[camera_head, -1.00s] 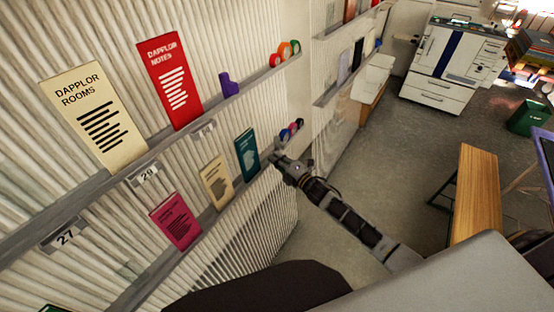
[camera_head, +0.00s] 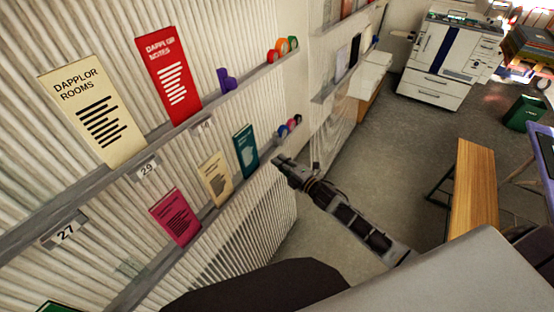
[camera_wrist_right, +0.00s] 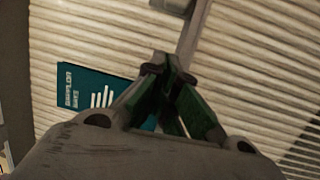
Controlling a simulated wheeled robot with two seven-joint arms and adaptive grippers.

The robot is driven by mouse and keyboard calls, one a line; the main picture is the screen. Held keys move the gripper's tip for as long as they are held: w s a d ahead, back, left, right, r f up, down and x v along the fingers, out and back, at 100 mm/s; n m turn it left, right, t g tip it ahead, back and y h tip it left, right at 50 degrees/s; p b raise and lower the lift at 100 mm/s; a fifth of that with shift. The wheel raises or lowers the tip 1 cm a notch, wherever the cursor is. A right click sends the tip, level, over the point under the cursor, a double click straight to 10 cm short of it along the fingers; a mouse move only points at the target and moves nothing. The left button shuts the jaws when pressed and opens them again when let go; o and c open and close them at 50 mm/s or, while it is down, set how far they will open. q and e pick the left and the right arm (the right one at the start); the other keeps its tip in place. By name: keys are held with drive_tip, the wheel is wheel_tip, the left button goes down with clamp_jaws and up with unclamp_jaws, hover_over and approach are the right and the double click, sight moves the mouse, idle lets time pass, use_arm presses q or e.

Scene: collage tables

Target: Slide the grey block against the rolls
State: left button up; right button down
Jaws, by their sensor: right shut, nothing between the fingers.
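Small coloured rolls (camera_head: 289,127) stand at the far end of the lower wall shelf (camera_head: 213,215), past a teal leaflet (camera_head: 246,150). Red, orange and green rolls (camera_head: 283,49) stand at the far end of the upper shelf. I cannot clearly make out the grey block in either view. My right gripper (camera_head: 277,161) is shut and empty, just off the lower shelf's edge, beside the teal leaflet. In the right wrist view its closed fingers (camera_wrist_right: 171,70) are in front of the ribbed wall, with the teal leaflet (camera_wrist_right: 85,88) to their left. My left gripper is out of view.
Cream (camera_head: 92,115) and red (camera_head: 168,75) booklets and a purple object (camera_head: 226,79) stand on the upper shelf. Pink (camera_head: 175,216) and beige (camera_head: 216,178) leaflets stand on the lower one. A wooden bench (camera_head: 475,190) is at the right. Open floor lies between.

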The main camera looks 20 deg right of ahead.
drive_tip(key=v, duration=0.6)
drive_tip(key=shift+b, duration=0.35)
idle(0.7)
